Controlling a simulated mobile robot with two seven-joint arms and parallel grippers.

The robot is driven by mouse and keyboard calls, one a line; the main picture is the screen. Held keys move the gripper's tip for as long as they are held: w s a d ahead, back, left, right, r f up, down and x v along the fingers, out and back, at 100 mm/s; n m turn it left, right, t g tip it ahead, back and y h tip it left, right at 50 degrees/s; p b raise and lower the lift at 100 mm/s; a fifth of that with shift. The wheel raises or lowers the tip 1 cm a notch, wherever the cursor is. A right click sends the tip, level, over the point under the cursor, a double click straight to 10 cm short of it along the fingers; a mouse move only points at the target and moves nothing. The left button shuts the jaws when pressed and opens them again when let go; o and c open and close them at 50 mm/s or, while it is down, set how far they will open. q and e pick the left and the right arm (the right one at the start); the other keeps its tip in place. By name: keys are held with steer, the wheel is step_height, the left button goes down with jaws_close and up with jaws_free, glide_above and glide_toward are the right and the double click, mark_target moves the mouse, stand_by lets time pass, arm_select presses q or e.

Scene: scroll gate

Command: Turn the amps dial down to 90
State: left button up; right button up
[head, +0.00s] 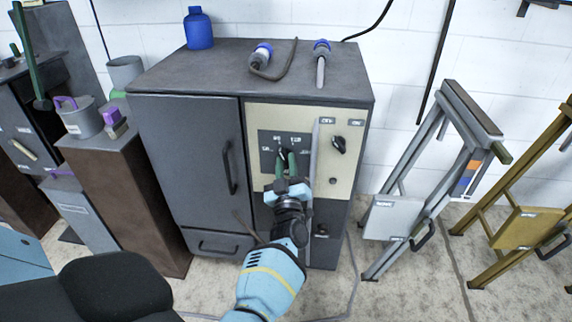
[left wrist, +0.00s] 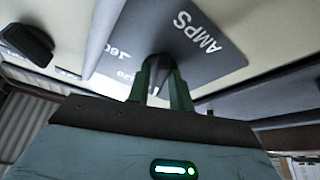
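The amps dial (head: 283,153) is a black knob on a dark plate (head: 268,137) with white numbers, set in the cream panel of the grey machine. In the left wrist view the dial (left wrist: 158,68) sits under the word AMPS, seen turned over, and a number like 160 shows beside it. My left gripper (head: 288,163) reaches it from the front, its green fingers on either side of the knob. In the left wrist view the fingers (left wrist: 160,88) appear to touch the knob's sides. The dial's exact reading is hidden. My right gripper is not in view.
A second black knob (head: 339,145) sits on the panel to the right. A pale upright bar (head: 314,150) stands just right of my gripper. A blue bottle (head: 199,28) and two blue-ended parts are on the machine's top. Grey step ladder (head: 440,170) stands right.

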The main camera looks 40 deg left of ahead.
arm_select(q)
steer(key=shift+o, duration=1.1)
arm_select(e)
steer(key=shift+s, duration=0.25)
arm_select(q)
steer(key=p+v, duration=0.1)
steer(key=v, duration=0.6)
steer(key=shift+s+d+p, duration=0.25)
steer(key=shift+p, duration=0.05)
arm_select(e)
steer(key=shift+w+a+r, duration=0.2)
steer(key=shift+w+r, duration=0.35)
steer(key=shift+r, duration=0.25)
arm_select(q)
steer(key=shift+f, duration=0.15)
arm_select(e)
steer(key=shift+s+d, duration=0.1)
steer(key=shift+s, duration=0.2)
